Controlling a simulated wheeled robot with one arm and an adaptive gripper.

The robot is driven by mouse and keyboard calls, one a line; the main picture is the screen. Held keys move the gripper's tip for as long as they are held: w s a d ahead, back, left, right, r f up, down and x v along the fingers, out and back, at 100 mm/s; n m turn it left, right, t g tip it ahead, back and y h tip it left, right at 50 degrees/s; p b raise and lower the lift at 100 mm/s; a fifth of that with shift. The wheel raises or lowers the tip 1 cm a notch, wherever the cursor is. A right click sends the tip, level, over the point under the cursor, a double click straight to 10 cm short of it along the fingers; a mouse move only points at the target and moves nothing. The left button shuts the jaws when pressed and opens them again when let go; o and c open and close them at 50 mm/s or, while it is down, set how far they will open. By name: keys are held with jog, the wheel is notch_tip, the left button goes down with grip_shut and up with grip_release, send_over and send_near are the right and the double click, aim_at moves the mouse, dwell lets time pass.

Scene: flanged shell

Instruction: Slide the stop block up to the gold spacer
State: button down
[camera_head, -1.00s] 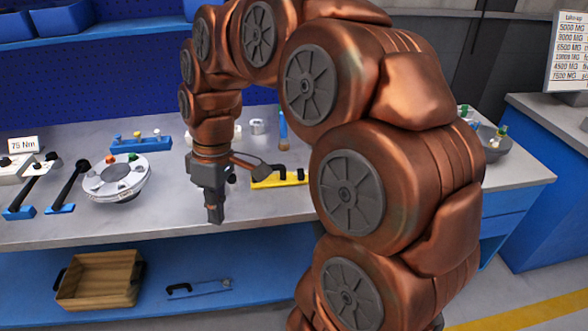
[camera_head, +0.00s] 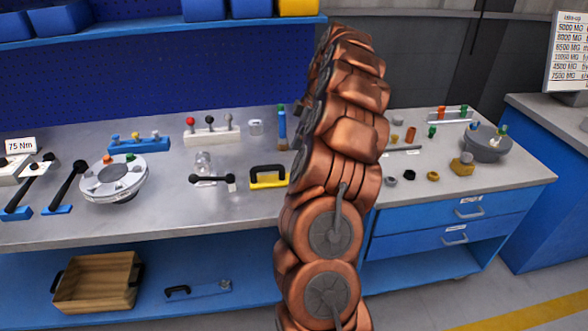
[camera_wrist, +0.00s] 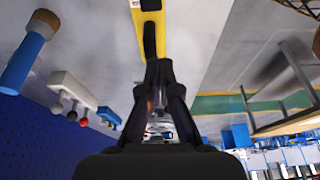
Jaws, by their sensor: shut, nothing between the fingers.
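No part can be named for certain as the stop block. A yellow base with a black arched handle (camera_head: 268,178) stands mid-bench, just left of my arm, and shows at the top of the wrist view (camera_wrist: 150,25). A small gold ring (camera_head: 433,176) lies on the right of the bench and may be the gold spacer. A gold-yellow block (camera_head: 462,165) sits right of it. My gripper (camera_wrist: 163,75) is shut and empty in the wrist view, its fingertips pointing toward the black handle; contact cannot be told. My arm hides the gripper in the head view.
A round flanged part (camera_head: 113,180) with coloured plugs sits at left. Black and grey rings, a thin rail (camera_head: 403,150) and a grey bowl (camera_head: 487,145) are at right.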

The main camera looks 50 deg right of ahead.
jog(key=shift+w+a+f+p, duration=0.15)
jog(key=shift+f+p, duration=0.3)
jog(key=shift+f, duration=1.25)
jog(key=shift+w+f+p, duration=0.2)
jog(key=shift+f+p, duration=0.25)
jog(key=shift+f, duration=1.25)
jog(key=shift+w+a+f+p, duration=0.15)
jog(key=shift+f+p, duration=0.3)
jog(key=shift+f, duration=1.25)
